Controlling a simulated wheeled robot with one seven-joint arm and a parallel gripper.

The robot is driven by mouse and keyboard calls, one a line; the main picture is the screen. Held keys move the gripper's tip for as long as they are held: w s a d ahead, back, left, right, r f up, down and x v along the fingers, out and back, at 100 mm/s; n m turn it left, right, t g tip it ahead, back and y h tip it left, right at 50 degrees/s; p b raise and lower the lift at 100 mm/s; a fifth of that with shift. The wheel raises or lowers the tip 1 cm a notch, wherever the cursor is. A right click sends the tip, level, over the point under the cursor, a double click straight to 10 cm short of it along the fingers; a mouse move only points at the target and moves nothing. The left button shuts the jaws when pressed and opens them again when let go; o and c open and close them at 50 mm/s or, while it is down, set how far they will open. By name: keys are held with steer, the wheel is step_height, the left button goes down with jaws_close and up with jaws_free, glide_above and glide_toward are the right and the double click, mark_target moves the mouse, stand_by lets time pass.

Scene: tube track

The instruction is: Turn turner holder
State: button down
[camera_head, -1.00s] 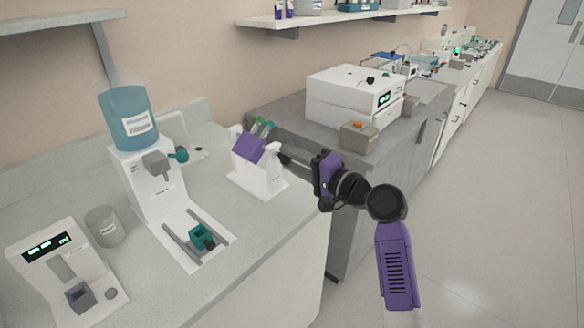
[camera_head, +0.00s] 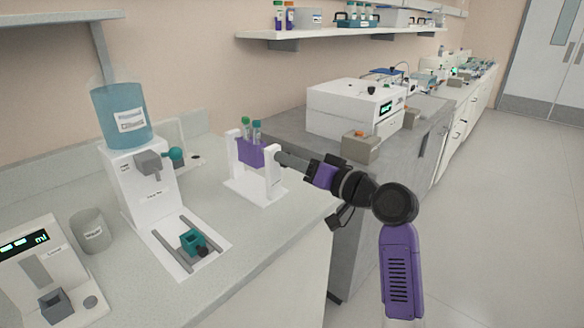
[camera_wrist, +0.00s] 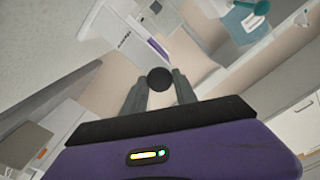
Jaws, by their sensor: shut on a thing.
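The turner holder is a purple block (camera_head: 250,154) hung between two uprights of a white stand (camera_head: 256,192) on the left counter. It sits about level, and two tubes (camera_head: 251,130) with green and teal caps stand nearly upright in it. My gripper (camera_head: 284,160) reaches in from the right at the stand's right upright. In the wrist view its two grey fingers are closed on a round black knob (camera_wrist: 159,79). The knob's link to the holder is hidden in both views.
A grey beaker (camera_head: 91,230) and a display device (camera_head: 40,272) stand farther left. A white machine (camera_head: 350,110) is on the grey bench behind.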

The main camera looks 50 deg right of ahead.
steer(key=shift+f+n, duration=0.15)
steer(key=shift+n, duration=0.35)
steer(key=c, duration=1)
jaws_free()
steer(key=shift+s, duration=0.1)
steer(key=s, duration=0.7)
steer(key=shift+s, duration=0.3)
steer(key=shift+d, duration=0.1)
